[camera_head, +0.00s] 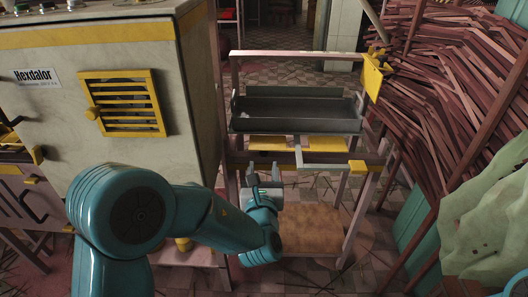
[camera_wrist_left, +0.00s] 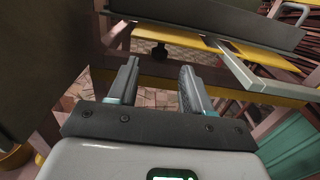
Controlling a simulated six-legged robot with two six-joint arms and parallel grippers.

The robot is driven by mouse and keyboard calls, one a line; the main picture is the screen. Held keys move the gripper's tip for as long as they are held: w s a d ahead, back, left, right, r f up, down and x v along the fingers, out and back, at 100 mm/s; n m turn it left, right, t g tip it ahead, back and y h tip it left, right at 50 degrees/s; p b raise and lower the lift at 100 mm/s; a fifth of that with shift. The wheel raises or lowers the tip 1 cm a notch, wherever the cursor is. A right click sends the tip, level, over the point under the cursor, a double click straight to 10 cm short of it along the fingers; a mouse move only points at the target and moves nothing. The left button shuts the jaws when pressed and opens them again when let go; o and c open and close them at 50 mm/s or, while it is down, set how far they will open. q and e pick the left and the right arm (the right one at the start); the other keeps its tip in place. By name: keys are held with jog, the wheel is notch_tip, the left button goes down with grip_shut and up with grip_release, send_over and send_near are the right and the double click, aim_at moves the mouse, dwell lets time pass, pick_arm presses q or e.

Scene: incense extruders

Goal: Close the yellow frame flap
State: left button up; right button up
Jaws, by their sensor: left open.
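A yellow flap (camera_head: 373,78) stands out at the upper right of a pinkish frame stand (camera_head: 290,53). Lower on the stand are yellow panels (camera_head: 268,143) under a dark tray, and a pale grey bar (camera_head: 325,158) ending near a yellow block (camera_head: 357,167). The bar also shows in the left wrist view (camera_wrist_left: 245,72). My left gripper (camera_head: 263,174) is open and empty, in front of the stand's left side, below the tray. Its two fingers (camera_wrist_left: 158,78) point towards the stand's beam in the left wrist view. My right gripper is not in view.
The dark tray (camera_head: 295,124) sits on the stand. A cream cabinet (camera_head: 110,80) with a yellow vent (camera_head: 122,103) stands at left, close to my left arm. Brown sticks (camera_head: 450,90) are piled at right, above a pale green sack (camera_head: 488,215). A wooden board (camera_head: 310,228) lies low in the stand.

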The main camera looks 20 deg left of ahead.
aim_at(264, 155)
pick_arm(q)
jog(key=b+x, duration=0.1)
jog(key=x, duration=0.8)
jog(key=shift+w+a+f, duration=0.1)
jog(key=shift+w, duration=0.1)
jog(key=shift+c, duration=0.4)
grip_shut()
